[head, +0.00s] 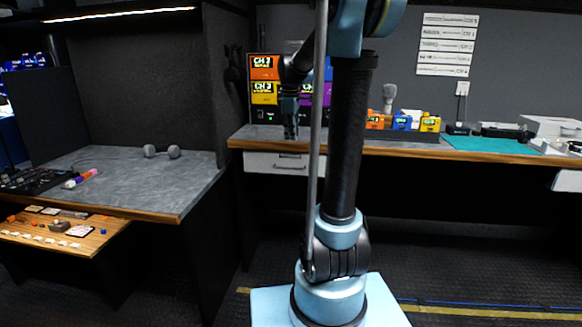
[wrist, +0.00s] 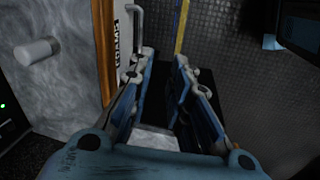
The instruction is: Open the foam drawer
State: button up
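The foam drawer (head: 262,162) has a white front with a slim metal handle (head: 290,167), just under the wooden edge of the back desk. It looks shut in the head view. In the wrist view a label reading "FOAM" lies along its front (wrist: 119,35), beside the silver handle (wrist: 138,28). My gripper (head: 291,134) points down at the desk's front edge, above the drawer handle. In the wrist view my gripper (wrist: 164,62) is open, with its left fingertip over one end of the handle. I cannot tell whether it touches.
The grey back desktop (head: 262,132) lies over the drawer; a white cylinder (wrist: 37,52) stands on it near my gripper. Coloured boxes (head: 402,122) and a teal mat (head: 490,144) are farther right. A side desk (head: 135,185) stands left. The floor before the drawer is clear.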

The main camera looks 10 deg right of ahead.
aim_at(290, 164)
jog(key=w+n, duration=0.1)
jog(key=w, duration=0.4)
jog(key=w+f, duration=0.1)
jog(key=f, duration=1)
jog(key=w+d+f, duration=0.1)
jog(key=f, duration=0.5)
jog(key=shift+w+f, duration=0.1)
jog(key=shift+w, duration=0.25)
jog(key=shift+c, duration=0.3)
